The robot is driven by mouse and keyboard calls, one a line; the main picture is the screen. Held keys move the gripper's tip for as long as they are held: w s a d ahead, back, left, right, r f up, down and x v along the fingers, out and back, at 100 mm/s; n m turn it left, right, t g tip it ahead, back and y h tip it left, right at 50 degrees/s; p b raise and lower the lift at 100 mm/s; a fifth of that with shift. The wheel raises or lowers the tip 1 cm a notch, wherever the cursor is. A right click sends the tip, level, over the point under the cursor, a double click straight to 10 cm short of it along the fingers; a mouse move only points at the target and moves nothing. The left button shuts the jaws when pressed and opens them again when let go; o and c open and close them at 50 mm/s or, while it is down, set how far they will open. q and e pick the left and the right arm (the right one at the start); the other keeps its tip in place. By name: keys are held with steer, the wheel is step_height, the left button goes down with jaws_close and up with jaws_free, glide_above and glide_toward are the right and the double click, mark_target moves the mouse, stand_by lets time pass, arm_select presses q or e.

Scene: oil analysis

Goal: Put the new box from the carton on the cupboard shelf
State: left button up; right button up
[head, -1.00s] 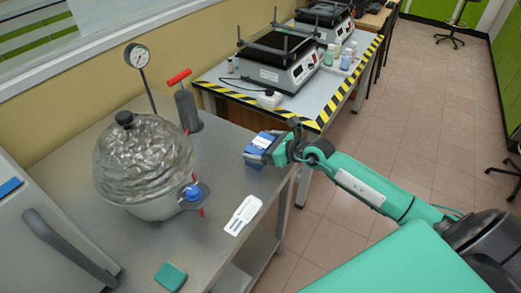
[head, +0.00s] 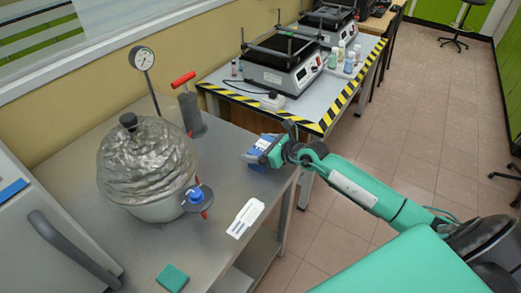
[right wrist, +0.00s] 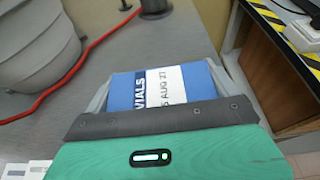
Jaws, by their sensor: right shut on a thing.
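A blue and white box (head: 261,147) marked "VIALS" is in my right gripper (head: 264,152), at the right edge of the steel bench. In the right wrist view the same box (right wrist: 162,88) sits between the two fingers, its label with a date facing the camera. My right gripper (right wrist: 160,95) is shut on it. I cannot tell whether the box touches the bench top. My left gripper is not in view. Neither the carton nor a cupboard shelf can be made out.
A table with yellow-black edging (head: 318,108) stands behind.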

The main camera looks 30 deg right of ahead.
steer(key=shift+r, duration=0.75)
step_height(320, 180, up, 9)
steer(key=shift+r, duration=0.1)
step_height(320, 180, up, 8)
steer(key=b, duration=0.1)
glide_above(259, 144)
steer(key=shift+r, duration=0.55)
arm_select(q)
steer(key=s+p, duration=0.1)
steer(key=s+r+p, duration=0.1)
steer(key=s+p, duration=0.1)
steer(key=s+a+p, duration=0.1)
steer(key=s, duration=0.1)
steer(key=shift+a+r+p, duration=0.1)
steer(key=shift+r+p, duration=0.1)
steer(key=shift+p, duration=0.15)
arm_select(e)
steer(key=s+a+f, duration=0.4)
steer(key=s, duration=0.2)
steer(key=s+a+f, duration=0.3)
steer(key=s+f, duration=0.1)
steer(key=s, duration=0.3)
steer(key=shift+s+a, duration=0.2)
steer(key=shift+a, duration=0.15)
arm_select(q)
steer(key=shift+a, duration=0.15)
